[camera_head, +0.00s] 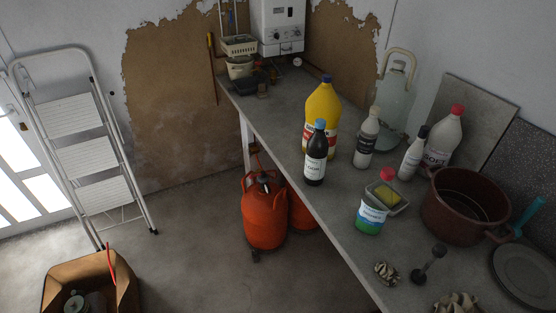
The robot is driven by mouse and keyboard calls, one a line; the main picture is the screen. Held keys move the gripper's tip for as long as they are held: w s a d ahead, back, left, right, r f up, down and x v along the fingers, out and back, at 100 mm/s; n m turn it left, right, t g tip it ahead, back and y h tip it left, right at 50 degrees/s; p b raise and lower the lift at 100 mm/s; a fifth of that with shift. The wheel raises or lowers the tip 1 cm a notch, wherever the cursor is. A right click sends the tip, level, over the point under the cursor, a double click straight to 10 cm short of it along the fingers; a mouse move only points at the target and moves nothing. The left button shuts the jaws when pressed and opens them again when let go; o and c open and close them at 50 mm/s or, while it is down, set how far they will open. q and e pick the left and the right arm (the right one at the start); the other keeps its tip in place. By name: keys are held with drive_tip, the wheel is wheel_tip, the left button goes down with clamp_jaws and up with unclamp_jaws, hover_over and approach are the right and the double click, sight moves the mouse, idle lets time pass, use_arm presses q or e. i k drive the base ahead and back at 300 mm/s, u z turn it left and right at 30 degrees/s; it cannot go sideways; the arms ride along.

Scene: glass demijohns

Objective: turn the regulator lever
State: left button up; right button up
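An orange gas cylinder (264,222) stands upright on the floor, beside the near edge of the worktop. A dark regulator (263,178) sits on its top inside the orange collar. It is small and in shadow, so I cannot make out the lever or which way it points. A second orange cylinder (301,214) stands behind it, partly hidden under the worktop. Neither of my grippers shows in the head view.
The worktop (286,95) holds a yellow bottle (321,105), a dark bottle (316,160), a glass demijohn (397,105) and a dark red pot (463,202). A white boiler (279,25) hangs behind. A stepladder (80,135) and box (58,275) stand left. Floor between is clear.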

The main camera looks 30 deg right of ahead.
sight(263, 174)
drive_tip(key=z, duration=0.8)
drive_tip(key=i, duration=1.55)
drive_tip(key=z, duration=0.95)
